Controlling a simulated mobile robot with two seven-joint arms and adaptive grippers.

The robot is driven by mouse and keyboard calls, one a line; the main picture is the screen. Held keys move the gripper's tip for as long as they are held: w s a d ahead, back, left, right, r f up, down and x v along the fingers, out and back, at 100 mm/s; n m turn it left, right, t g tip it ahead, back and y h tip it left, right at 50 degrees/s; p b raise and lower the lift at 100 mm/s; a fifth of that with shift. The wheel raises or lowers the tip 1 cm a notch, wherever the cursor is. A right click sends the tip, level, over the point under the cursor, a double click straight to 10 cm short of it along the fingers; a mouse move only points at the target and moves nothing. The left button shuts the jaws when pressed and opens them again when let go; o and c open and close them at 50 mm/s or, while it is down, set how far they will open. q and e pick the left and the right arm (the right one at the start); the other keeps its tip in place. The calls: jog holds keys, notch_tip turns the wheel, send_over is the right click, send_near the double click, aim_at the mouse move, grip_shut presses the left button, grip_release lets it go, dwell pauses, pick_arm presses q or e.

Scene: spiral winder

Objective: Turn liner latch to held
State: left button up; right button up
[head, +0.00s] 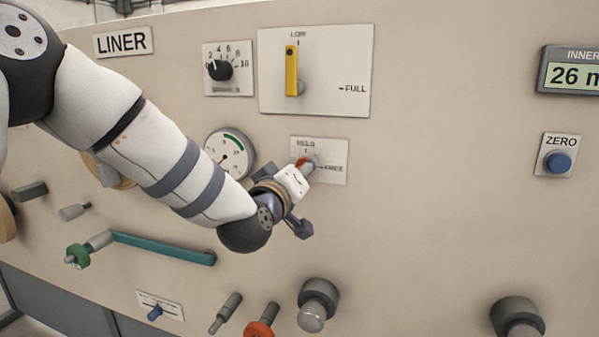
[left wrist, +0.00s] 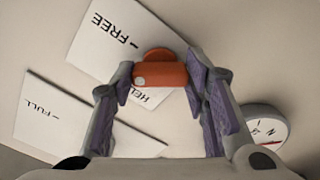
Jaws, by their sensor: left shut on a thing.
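The liner latch (head: 303,161) is a small orange-red handle on a white plate (head: 334,175) marked HELD at the top and FREE at the right. My left gripper (head: 306,169) is at the latch and covers much of it in the head view, so its exact angle is hard to read. In the left wrist view the orange latch (left wrist: 160,75) sits between the two purple-padded fingers of my left gripper (left wrist: 164,80), which are shut on it. The plate (left wrist: 110,45) with FREE and HELD shows behind it. My right gripper is not in view.
A yellow lever (head: 291,71) on a LOW/FULL plate is above the latch. A round gauge (head: 230,152) is close to its left, partly behind my arm. A teal crank (head: 160,246) and several knobs project below. The panel to the right is mostly clear.

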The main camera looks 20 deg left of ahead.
pick_arm(q)
jog(key=shift+n, duration=5)
jog(key=o, duration=1.1)
jog(key=shift+o, duration=0.2)
jog(key=s, duration=1.2)
jog(key=shift+a, duration=0.2)
